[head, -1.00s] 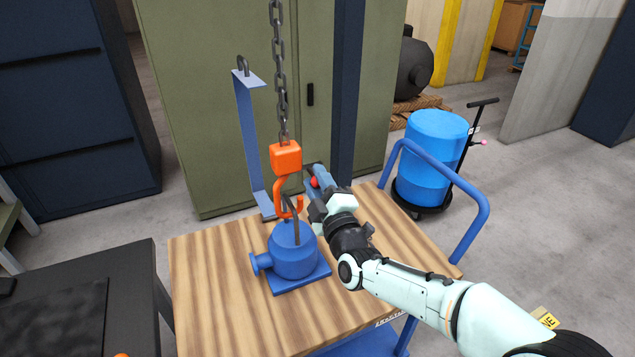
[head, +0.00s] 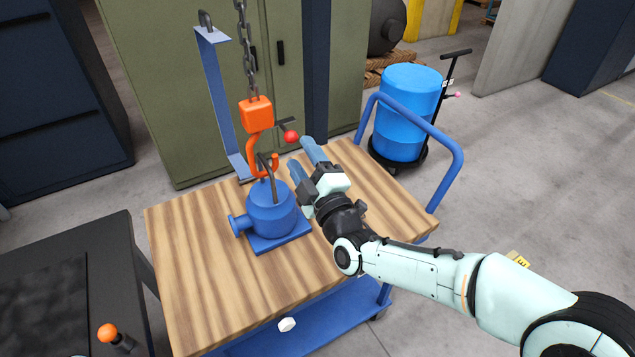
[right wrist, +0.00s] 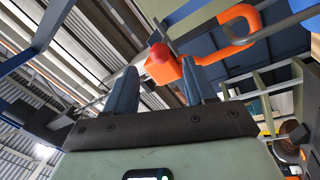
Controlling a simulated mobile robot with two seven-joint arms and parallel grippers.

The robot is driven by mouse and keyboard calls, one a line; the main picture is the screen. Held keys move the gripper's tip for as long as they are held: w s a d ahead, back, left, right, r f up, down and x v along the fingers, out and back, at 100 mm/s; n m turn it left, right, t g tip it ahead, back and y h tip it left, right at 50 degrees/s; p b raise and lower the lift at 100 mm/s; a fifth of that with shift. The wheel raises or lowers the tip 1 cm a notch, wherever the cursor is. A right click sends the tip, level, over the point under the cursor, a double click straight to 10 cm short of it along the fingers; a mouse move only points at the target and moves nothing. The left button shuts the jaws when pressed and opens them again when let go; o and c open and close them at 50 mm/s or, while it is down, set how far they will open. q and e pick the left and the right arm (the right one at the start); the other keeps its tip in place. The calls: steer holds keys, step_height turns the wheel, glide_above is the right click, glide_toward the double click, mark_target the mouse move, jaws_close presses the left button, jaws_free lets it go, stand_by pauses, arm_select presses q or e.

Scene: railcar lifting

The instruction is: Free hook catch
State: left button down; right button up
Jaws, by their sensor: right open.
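An orange hook (head: 257,158) hangs below an orange block (head: 257,113) on a chain (head: 244,55). A catch lever with a red ball (head: 291,137) sticks out to the right of the block. A grey bail of the blue pump-like casting (head: 270,211) passes at the hook's bend; whether it bears load I cannot tell. My right gripper (head: 308,164) is open and empty, its blue fingers just below and right of the ball. In the right wrist view the ball (right wrist: 160,54) appears beyond and between the fingertips (right wrist: 161,80), with the hook (right wrist: 238,27) upper right.
The casting stands on a wood-topped cart (head: 190,285) with a blue handle (head: 455,175). A blue bracket (head: 218,95) stands behind it. A blue drum (head: 405,110) is at the right back, a green cabinet (head: 180,90) behind. A dark table (head: 50,290) is at the left.

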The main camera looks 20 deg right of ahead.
steer(key=v, duration=0.7)
stand_by(0.3)
